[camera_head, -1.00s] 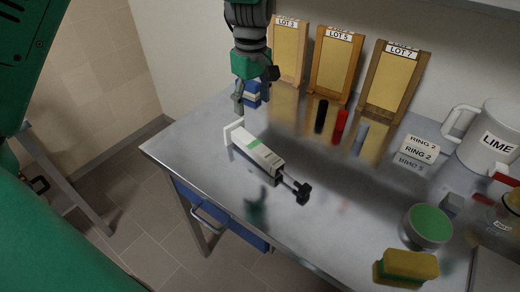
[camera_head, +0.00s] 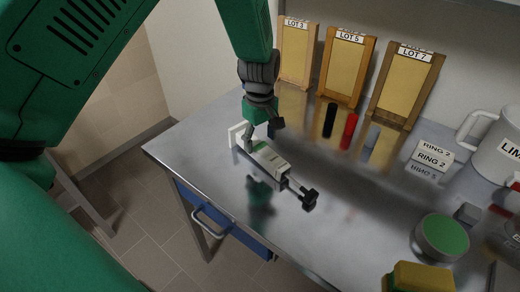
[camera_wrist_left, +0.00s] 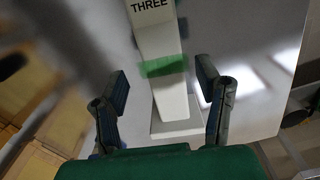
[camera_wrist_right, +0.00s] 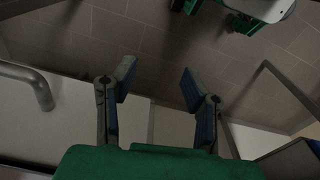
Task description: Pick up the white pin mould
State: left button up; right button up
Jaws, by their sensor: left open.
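The white pin mould (camera_head: 270,160) lies on the metal bench, with a white flange at its left end and a black-tipped rod (camera_head: 303,194) at its right end. A green band circles it, and it reads "THREE" in the left wrist view (camera_wrist_left: 160,45). My left gripper (camera_head: 259,136) is over its flanged end and covers part of it. In the left wrist view its open fingers (camera_wrist_left: 163,88) stand either side of the mould's body, seemingly without touching. My right gripper (camera_wrist_right: 159,78) is open and empty, seen only in its own wrist view above the floor.
LOT-labelled wooden boards (camera_head: 345,65) lean at the back wall. Black (camera_head: 330,120) and red (camera_head: 349,131) cylinders stand before them. A RING 2 block (camera_head: 433,156), LIME jug (camera_head: 500,148), green-topped round tin (camera_head: 442,238) and yellow sponge (camera_head: 420,278) are at the right.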

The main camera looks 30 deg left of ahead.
aim_at(259, 145)
pick_arm(q)
jog(key=f, duration=0.2)
jog(key=a+f, duration=0.1)
jog(key=f, duration=0.1)
jog(key=shift+a+f, duration=0.1)
jog(key=shift+s+d, duration=0.1)
jog(key=shift+d, duration=0.3)
grip_shut()
